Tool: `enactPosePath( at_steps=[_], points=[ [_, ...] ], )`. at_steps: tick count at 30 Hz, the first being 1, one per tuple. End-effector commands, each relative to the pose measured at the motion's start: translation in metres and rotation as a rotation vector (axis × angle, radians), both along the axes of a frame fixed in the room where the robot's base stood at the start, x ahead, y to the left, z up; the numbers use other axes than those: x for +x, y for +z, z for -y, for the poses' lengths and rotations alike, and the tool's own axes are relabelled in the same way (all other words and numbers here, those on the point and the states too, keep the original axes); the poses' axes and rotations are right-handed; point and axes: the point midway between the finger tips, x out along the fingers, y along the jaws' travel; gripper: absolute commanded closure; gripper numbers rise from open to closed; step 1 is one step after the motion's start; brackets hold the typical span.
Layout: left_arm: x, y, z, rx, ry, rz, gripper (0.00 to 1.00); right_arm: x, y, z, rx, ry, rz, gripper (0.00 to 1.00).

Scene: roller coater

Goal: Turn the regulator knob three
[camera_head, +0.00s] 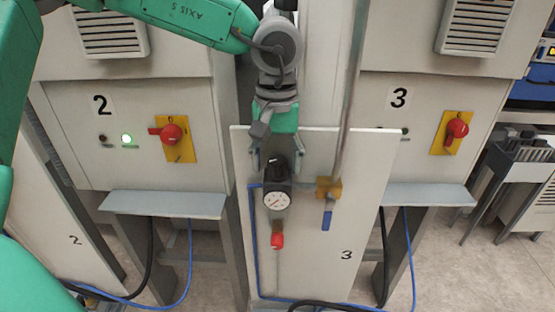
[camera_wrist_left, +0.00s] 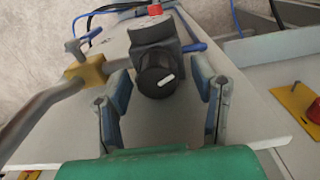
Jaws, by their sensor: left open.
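The regulator (camera_head: 277,172) is mounted on the white panel marked 3 (camera_head: 345,225), with a black knob on top and a round white gauge (camera_head: 277,200) below. In the left wrist view the black knob (camera_wrist_left: 157,75) has a white mark and sits between the fingers. My left gripper (camera_head: 271,160) is open, pointing down over the regulator, with one finger on each side of the knob. In the left wrist view the gripper (camera_wrist_left: 163,110) shows gaps between both fingers and the knob. My right gripper is in neither view.
A brass valve with a blue handle (camera_head: 327,218) and a metal pipe (camera_head: 348,90) stand right of the regulator. A red fitting (camera_head: 277,240) hangs below the gauge. Cabinets with red rotary switches (camera_head: 171,134) flank the panel, with grey ledges (camera_head: 165,204) under them.

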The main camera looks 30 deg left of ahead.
Motion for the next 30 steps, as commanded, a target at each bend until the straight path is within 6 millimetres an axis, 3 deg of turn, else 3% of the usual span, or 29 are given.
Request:
enactPosePath(
  at_steps=[7,12,19,30],
  points=[
    [0.0,-0.0009,0.0007,0.001,0.0,0.0,0.47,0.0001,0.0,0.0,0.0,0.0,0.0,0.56],
    [-0.0004,-0.0006,0.0006,0.0,0.0,0.0,0.97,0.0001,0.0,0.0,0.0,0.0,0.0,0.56],
    [-0.0003,-0.0005,0.0004,-0.001,0.052,0.0,0.96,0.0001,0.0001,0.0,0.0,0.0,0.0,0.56],
    [-0.0004,0.0,0.0001,-0.001,0.386,0.0,0.96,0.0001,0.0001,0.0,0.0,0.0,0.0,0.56]
  ],
)
